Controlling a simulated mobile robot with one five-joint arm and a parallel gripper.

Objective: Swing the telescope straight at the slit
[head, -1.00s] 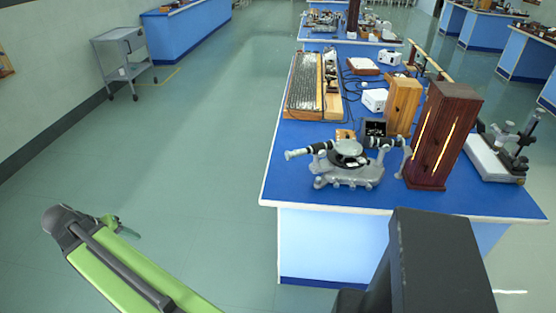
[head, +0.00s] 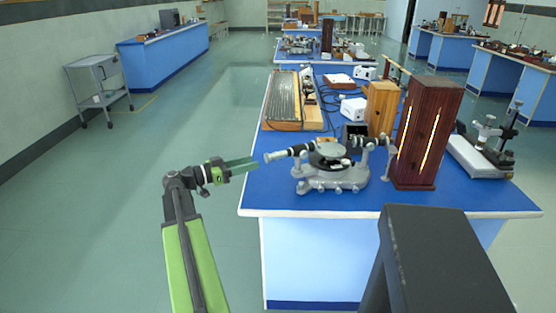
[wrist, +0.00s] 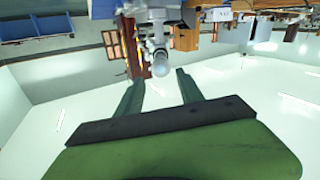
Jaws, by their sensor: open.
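The spectrometer (head: 332,178) stands on the near blue bench, with a grey base and a round dark table. Its telescope (head: 290,152), a black tube with a pale grey end, points out to the left. The collimator (head: 368,143) extends right toward the dark red wooden lamp box (head: 428,130), which has glowing slits. My gripper (head: 254,164) is open just left of the telescope's outer end, apparently not touching it. In the wrist view the telescope's pale round end (wrist: 160,66) shows beyond and between my two open fingers (wrist: 158,84). The collimator's slit is too small to tell.
A grating-like long instrument (head: 295,100), a light wooden box (head: 382,108) and a white box (head: 353,107) stand behind the spectrometer. A microscope-like device (head: 482,150) is at the right. The floor left of the bench is clear up to a grey trolley (head: 97,85).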

